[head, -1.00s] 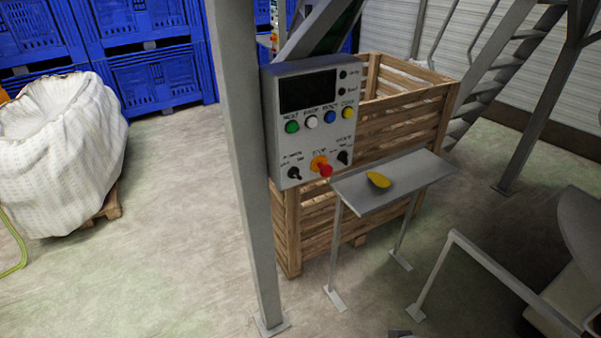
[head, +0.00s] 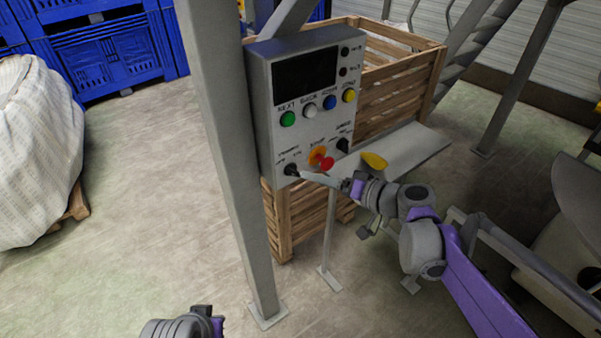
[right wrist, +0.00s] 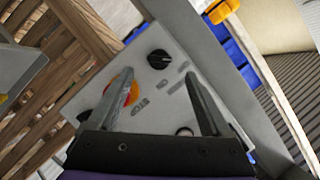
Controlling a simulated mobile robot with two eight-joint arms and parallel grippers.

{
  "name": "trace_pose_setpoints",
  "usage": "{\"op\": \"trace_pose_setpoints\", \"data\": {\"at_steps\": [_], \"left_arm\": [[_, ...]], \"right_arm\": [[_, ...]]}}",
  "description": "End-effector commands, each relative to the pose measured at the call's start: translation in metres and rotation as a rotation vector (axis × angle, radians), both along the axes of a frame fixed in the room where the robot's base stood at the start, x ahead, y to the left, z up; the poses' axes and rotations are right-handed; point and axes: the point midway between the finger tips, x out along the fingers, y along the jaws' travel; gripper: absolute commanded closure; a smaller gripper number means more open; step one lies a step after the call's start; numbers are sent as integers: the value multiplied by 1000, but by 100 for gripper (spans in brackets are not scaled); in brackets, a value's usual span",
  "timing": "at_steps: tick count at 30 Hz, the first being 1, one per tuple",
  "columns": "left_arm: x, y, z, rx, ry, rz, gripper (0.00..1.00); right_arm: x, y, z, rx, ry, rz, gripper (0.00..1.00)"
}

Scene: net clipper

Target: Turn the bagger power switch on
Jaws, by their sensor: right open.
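The grey control panel (head: 262,120) hangs beside a post, with a black display, coloured buttons, a red-and-orange stop button (head: 326,163) and two black rotary switches below. The lower-left black switch (head: 291,169) is partly beside my right gripper (head: 304,175), whose fingertips reach it from the right.
The grey post (head: 224,170) stands left of the panel. A wooden crate (head: 385,105) is behind it. A grey shelf (head: 415,150) bearing a yellow object (head: 374,160) lies right of the panel, close to my right arm. Open floor lies at left.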

Motion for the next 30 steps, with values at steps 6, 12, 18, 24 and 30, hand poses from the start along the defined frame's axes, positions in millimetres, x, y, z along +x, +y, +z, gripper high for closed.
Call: {"op": "trace_pose_setpoints", "data": {"at_steps": [6,12,18,24,30], "left_arm": [[1,0,1,0,-1,0,100],[1,0,2,0,-1,0,100],[1,0,2,0,-1,0,100],[1,0,2,0,-1,0,100],[1,0,2,0,-1,0,100]], "right_arm": [[23,31,-10,-1,0,2,18],[34,45,-16,0,1,0,18],[36,47,-17,-1,2,0,18],[36,47,-17,0,1,-1,30],[36,47,-16,0,1,-1,66]]}}
